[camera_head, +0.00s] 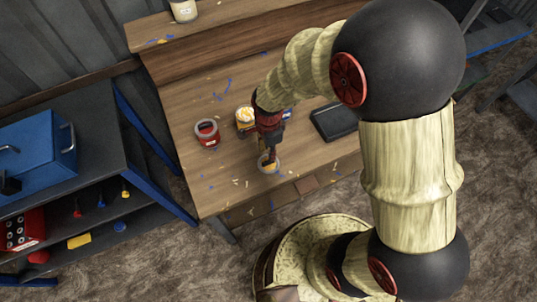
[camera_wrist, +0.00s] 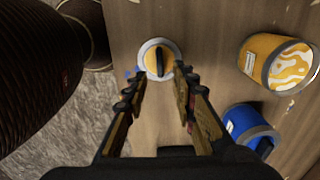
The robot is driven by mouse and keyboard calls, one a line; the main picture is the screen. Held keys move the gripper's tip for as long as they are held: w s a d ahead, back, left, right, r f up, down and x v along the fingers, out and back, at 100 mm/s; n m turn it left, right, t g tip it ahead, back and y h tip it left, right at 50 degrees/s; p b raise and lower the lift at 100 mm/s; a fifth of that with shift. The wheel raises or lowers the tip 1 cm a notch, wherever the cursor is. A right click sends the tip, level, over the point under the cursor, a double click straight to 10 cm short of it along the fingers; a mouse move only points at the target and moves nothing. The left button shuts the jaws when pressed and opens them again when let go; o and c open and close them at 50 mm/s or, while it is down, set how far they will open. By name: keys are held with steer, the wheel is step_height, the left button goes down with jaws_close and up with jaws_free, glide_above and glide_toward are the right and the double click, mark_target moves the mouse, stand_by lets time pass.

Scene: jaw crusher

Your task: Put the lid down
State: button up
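Any small height gap is hard to judge.
A red can (camera_head: 207,133) stands to the left on the table. A yellow can (camera_wrist: 257,60) and a blue can (camera_wrist: 242,122) are right of the lid in the wrist view. A black flat case (camera_head: 333,121) lies farther right. Paint-marked shelving stands at left.

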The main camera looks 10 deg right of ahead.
steer(key=s+d+r+n+t+p, duration=0.1)
steer(key=d+r+n, duration=0.2)
steer(key=r, duration=0.7)
steer(key=s+d+r+n+t, duration=0.1)
steer(key=d+r+n, duration=0.2)
steer(key=r, duration=0.7)
steer(key=s+d+r+n+t, duration=0.3)
steer(key=s+d+r+n, duration=0.3)
steer(key=s+r+n, duration=0.2)
step_height(320, 180, up, 3)
steer(key=shift+s+r+n+t, duration=0.2)
steer(key=shift+s+n+t, duration=0.15)
steer(key=shift+s, duration=0.85)
